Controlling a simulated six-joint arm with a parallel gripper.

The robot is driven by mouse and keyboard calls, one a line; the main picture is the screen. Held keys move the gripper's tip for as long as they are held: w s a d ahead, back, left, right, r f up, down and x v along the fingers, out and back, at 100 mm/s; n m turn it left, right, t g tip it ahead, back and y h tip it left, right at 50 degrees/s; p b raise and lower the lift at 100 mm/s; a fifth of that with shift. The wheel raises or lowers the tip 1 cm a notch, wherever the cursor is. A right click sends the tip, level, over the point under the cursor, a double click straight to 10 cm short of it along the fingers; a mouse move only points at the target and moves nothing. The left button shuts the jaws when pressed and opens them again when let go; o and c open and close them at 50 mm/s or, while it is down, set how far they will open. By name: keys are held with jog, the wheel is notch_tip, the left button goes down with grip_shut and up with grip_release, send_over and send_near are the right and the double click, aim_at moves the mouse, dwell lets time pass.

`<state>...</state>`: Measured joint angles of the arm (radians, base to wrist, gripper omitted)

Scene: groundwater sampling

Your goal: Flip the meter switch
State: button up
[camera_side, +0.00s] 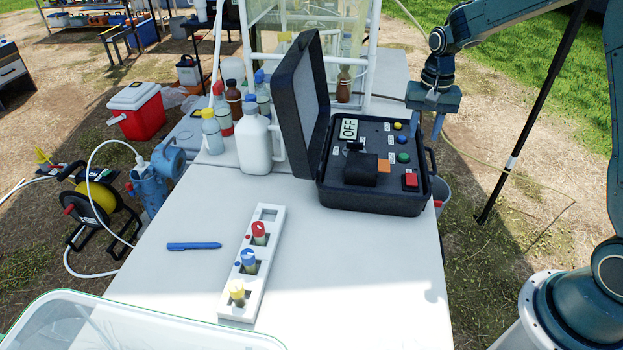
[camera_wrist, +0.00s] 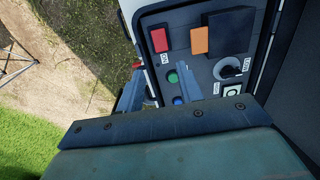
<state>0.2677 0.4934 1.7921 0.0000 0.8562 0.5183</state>
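The meter is an open black case (camera_side: 372,199) at the back right of the white table, its lid raised on the left. Its display (camera_side: 349,129) reads OFF. A red rocker switch (camera_side: 410,180) sits at the panel's front right corner; it also shows in the wrist view (camera_wrist: 162,40). My gripper (camera_side: 425,124) is above the case's back right edge, apart from the panel. The red switch lies beyond the fingertips there.
The panel also has a black knob (camera_wrist: 230,68), an orange block (camera_wrist: 199,40) and a black block (camera_wrist: 230,30). The table's front right is clear.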

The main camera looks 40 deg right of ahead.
aim_at(412, 179)
notch_tip(412, 179, down, 13)
jog(key=shift+f, duration=0.15)
dwell(0.5)
jog(key=c, duration=0.7)
jog(key=shift+s, duration=0.1)
jog(key=shift+s+a+t+h, duration=0.15)
jog(key=shift+a+t+h, duration=0.05)
jog(key=shift+t+h, duration=0.6)
jog(key=o, duration=0.7)
